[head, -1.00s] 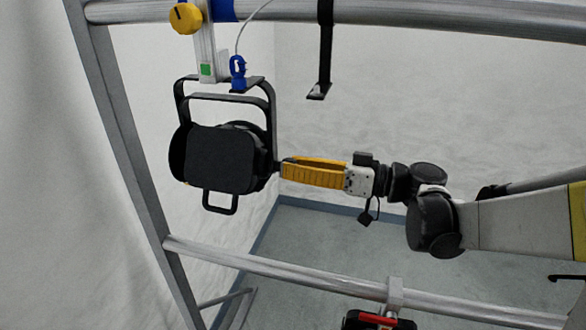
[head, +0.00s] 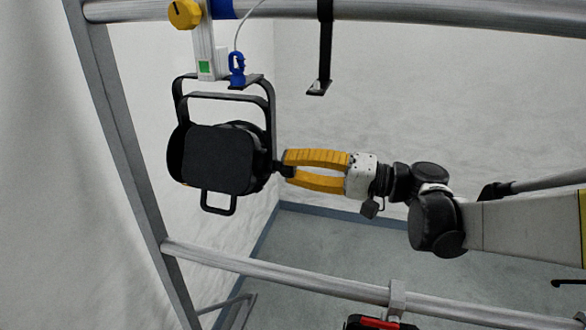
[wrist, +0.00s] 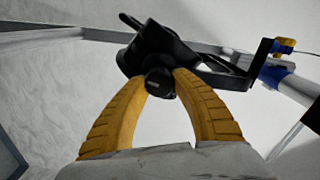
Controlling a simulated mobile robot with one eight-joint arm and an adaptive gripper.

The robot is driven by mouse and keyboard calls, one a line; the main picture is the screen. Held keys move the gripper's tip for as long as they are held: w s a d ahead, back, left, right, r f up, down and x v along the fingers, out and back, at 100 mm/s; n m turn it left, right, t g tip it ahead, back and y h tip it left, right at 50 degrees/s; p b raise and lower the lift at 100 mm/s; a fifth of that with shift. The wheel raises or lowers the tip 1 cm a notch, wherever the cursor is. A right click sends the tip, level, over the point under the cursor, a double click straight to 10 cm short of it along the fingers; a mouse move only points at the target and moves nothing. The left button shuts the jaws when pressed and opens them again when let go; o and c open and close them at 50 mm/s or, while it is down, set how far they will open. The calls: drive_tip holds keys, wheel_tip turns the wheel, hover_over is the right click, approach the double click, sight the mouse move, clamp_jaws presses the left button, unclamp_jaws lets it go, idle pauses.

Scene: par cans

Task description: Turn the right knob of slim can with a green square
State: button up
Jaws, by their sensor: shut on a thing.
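The slim black can (head: 220,160) hangs in its yoke from a clamp below the top rail. A green square (head: 204,67) marks the pale clamp bracket above it. The right knob (head: 282,168) sticks out on the can's right side. My gripper (head: 287,164) reaches it from the right, its yellow fingertips shut on the knob. In the wrist view the round dark knob (wrist: 160,83) sits between the fingertips, with the can (wrist: 150,45) behind it. The fingertips partly hide the knob in the head view.
A yellow knob (head: 184,14) and a blue connector (head: 237,68) with a white cable sit above the can. The lower rail (head: 290,276) carries another red and black fixture (head: 378,321).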

drive_tip(key=shift+m, duration=1.9)
drive_tip(key=o, duration=1.2)
drive_tip(key=shift+d, duration=0.1)
drive_tip(key=v, duration=1.1)
drive_tip(key=shift+s+d, duration=0.15)
drive_tip(key=shift+d, duration=0.2)
